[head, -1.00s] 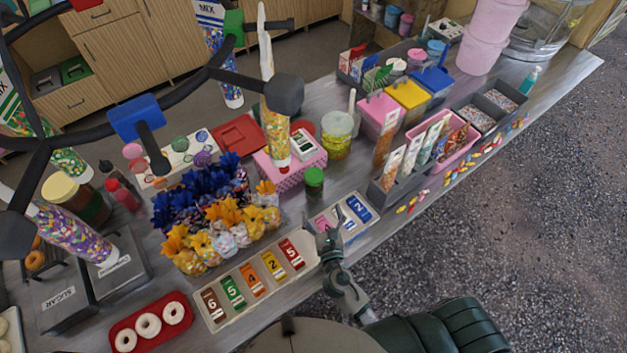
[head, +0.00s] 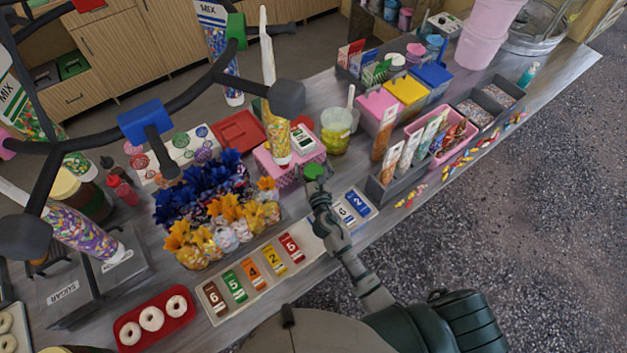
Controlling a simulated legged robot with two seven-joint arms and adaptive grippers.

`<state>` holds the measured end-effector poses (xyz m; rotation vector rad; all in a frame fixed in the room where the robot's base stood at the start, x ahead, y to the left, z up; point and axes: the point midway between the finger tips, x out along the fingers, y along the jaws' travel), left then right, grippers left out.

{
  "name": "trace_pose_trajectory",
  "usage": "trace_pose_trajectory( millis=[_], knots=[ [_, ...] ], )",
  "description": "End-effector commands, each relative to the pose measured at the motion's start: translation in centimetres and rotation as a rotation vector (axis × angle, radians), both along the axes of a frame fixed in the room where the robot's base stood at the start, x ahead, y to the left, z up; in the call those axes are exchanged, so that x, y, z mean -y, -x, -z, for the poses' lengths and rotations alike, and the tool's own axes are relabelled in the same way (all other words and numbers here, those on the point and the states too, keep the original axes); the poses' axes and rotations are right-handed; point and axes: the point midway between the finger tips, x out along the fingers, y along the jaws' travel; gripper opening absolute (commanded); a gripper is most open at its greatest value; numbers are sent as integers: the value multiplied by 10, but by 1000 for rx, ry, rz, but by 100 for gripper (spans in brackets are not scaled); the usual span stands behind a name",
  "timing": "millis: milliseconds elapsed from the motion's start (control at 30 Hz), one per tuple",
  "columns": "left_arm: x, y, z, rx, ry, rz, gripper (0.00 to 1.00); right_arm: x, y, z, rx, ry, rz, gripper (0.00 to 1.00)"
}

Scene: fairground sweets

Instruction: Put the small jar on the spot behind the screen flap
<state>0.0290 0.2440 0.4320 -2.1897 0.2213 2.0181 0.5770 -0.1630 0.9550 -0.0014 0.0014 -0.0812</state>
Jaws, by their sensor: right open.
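A small jar with a green lid (head: 314,171) stands on the counter in front of the pink dotted box; I take it as the small jar. My right gripper (head: 319,190) is open right at the near side of the jar and covers most of its body. I cannot tell whether the fingers touch it. I cannot make out a screen flap or the spot behind it. My left gripper is not in view.
A tray of numbered tags (head: 258,272) and wrapped sweets with blue and orange tops (head: 205,215) lie left of my right arm. A grey rack of packets (head: 382,192) stands to its right. A black tube frame (head: 95,148) hangs over the left side.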

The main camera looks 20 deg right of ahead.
Motion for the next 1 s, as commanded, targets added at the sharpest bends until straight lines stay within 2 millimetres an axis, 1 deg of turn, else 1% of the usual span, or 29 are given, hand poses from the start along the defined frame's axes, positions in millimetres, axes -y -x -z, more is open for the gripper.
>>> trace_pose_trajectory(
  millis=[167,200,267,300,367,400,467,500,533,867,1000],
  knots=[
    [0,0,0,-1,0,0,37,0,0,0,-1,0,0,91],
    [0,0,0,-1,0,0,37,0,0,0,-1,0,0,81],
    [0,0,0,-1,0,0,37,0,0,0,-1,0,0,66],
    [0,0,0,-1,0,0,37,0,0,0,-1,0,0,56],
    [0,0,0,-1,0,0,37,0,0,0,-1,0,0,41],
    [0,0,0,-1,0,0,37,0,0,1,-1,0,0,31],
    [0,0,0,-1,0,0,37,0,0,1,-1,0,0,16],
    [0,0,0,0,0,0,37,0,0,1,-1,0,0,6],
    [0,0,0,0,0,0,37,0,0,1,-1,0,0,0],
    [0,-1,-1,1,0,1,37,0,0,-1,1,0,0,0],
    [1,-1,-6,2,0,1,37,0,0,-10,2,0,0,0]
  ],
)
